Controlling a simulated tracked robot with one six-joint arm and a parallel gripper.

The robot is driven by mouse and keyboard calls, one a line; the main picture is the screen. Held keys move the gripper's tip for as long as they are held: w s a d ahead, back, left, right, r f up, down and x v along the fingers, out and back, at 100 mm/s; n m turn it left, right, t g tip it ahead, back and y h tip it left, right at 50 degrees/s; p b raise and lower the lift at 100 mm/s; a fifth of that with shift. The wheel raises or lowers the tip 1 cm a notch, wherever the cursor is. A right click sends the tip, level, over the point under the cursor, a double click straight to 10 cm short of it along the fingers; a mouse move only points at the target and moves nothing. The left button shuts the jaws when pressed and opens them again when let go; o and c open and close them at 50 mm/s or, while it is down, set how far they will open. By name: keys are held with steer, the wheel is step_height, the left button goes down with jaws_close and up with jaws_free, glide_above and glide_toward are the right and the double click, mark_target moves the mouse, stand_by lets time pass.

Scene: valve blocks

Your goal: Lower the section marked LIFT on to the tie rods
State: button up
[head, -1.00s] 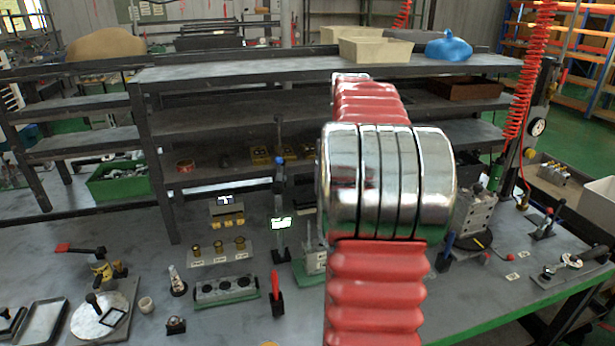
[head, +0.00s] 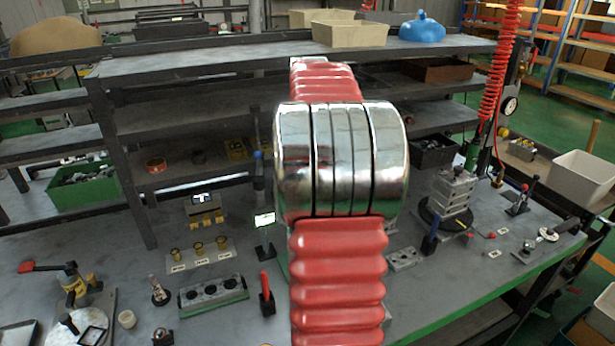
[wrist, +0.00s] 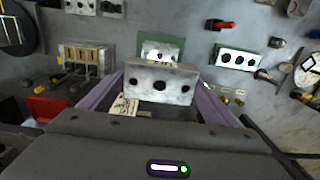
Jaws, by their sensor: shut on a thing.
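A grey metal block with holes in its face (wrist: 158,85) is held between the purple fingers of my gripper (wrist: 160,97) in the wrist view. A small pale tag with dark marks (wrist: 124,107) shows just below its left side; I cannot read it or tell what it is fixed to. Beyond the held block, a pale block (wrist: 160,52) sits on a green base, partly covered by it. I cannot make out tie rods or the height gap. In the head view my red and chrome arm hides the gripper and held block.
A green-based block with several holes (head: 213,294) stands on the bench beside a red-handled tool (head: 265,290). Yellow cups (head: 199,249) stand behind it. A stack of metal blocks (head: 453,195) stands on a dark disc at right. A small lit screen (head: 264,219) is left of my arm.

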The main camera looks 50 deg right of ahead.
steer(key=shift+f, duration=2.75)
steer(key=shift+f, duration=4.65)
stand_by(0.6)
